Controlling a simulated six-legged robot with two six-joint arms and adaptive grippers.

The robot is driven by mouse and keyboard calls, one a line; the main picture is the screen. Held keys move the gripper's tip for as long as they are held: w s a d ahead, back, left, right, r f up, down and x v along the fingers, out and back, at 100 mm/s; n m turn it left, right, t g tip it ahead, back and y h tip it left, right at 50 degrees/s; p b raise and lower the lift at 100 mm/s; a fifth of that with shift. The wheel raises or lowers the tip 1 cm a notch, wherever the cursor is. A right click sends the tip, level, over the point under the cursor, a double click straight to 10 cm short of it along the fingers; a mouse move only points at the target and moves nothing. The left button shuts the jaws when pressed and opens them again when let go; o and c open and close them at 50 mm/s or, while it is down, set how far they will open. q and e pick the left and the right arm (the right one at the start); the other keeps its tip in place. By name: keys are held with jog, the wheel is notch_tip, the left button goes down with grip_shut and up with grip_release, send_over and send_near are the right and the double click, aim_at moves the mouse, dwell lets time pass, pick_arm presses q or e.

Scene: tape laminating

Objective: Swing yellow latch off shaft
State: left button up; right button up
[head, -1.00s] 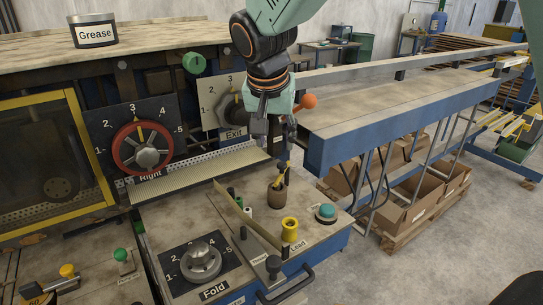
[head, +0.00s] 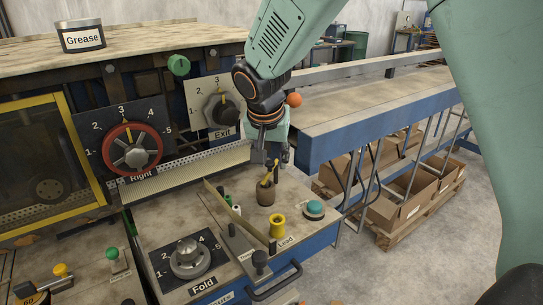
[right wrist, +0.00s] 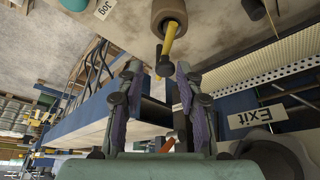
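A slim yellow piece (head: 267,174) stands up from a brown cylindrical holder (head: 265,196) on the worktop; it looks most like a yellow latch, but I see no clear shaft. In the right wrist view the yellow piece (right wrist: 167,42) points from the brown holder (right wrist: 168,12) towards my right gripper. My right gripper (right wrist: 157,68) is open, its two fingers apart, with the dark end of the yellow piece near the gap between the fingertips. I cannot tell whether they touch. In the head view my right gripper (head: 271,163) is just above the holder. My left gripper is not in view.
The Exit dial (head: 221,108) and an orange ball knob (head: 294,100) are behind. A long blue-edged table (head: 370,127) extends right.

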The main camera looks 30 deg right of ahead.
jog(key=shift+c, duration=0.8)
jog(key=shift+w+a+f, duration=0.2)
jog(key=shift+w+a, duration=0.2)
grip_shut()
jog(key=shift+s+d, duration=0.25)
jog(key=shift+s, duration=0.05)
jog(key=shift+w+a, duration=0.1)
jog(key=shift+w+a+m+g+b, duration=0.2)
jog(key=shift+m+b, duration=0.05)
jog(key=shift+m, duration=0.3)
jog(key=shift+w+a+m+g+b, duration=0.15)
jog(key=shift+w+m+g+b, duration=0.05)
jog(key=shift+m, duration=0.35)
jog(key=shift+w+a+m+g+h, duration=0.2)
jog(key=shift+w+m+g+h, duration=0.15)
jog(key=shift+m, duration=0.55)
jog(key=shift+w+a+m+g+h, duration=0.15)
jog(key=shift+w+m+g+h, duration=0.2)
jog(key=shift+m, duration=0.55)
